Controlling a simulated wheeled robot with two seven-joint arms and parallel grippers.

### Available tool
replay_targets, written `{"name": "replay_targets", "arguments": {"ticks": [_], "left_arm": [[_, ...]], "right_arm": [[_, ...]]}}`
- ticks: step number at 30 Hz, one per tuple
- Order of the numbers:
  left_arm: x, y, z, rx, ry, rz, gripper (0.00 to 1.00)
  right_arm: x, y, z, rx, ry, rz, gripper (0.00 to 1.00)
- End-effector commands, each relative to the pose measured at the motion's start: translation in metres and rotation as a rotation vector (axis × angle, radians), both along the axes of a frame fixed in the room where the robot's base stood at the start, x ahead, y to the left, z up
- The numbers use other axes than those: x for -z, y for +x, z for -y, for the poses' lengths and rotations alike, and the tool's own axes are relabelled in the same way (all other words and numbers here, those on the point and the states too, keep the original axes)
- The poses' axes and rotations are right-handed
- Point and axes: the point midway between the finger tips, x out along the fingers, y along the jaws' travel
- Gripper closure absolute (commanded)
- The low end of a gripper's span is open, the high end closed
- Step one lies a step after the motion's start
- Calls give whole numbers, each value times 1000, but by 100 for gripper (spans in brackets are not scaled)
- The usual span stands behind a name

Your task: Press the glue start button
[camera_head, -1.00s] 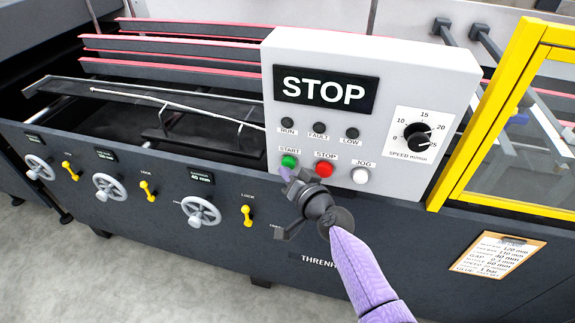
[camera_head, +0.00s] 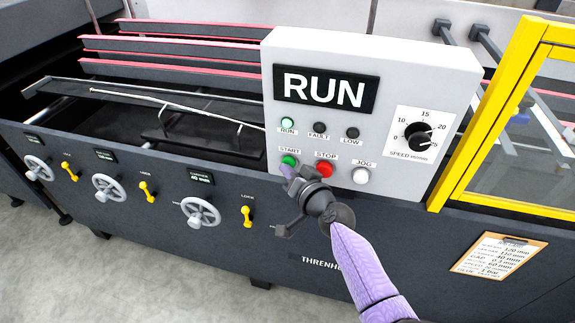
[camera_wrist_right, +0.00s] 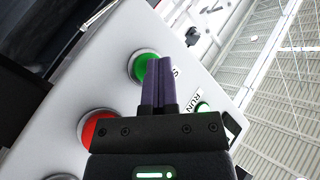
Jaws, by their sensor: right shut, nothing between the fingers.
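The green START button (camera_head: 288,161) is on the light grey control panel (camera_head: 375,85), left of the red STOP button (camera_head: 324,169). My right gripper (camera_head: 289,174) is shut and empty, its fingertips at the lower edge of the green button. In the right wrist view the green button (camera_wrist_right: 144,66) sits behind the shut purple fingers (camera_wrist_right: 160,62), which cover part of it. The exact contact is hard to tell. The display (camera_head: 325,91) reads RUN, and the RUN lamp (camera_head: 287,123) glows green. My left gripper is not in view.
The white JOG button (camera_head: 361,176) and a black speed knob (camera_head: 416,136) are to the right on the panel. Handwheels (camera_head: 200,212) and yellow lock levers (camera_head: 247,215) line the machine front at left. A yellow-framed guard (camera_head: 480,120) stands at right.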

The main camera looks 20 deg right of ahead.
Motion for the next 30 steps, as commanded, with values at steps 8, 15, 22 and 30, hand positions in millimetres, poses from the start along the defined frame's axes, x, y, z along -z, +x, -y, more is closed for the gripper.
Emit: {"name": "replay_targets", "arguments": {"ticks": [8,15,22,30], "left_arm": [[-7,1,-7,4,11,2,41],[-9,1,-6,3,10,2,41],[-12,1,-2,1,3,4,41],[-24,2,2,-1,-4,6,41]], "right_arm": [[-1,-10,-7,0,0,0,100],[0,-15,-10,0,0,0,100],[-1,-20,-14,-1,0,0,100],[-2,-43,-29,0,0,0,100]]}}
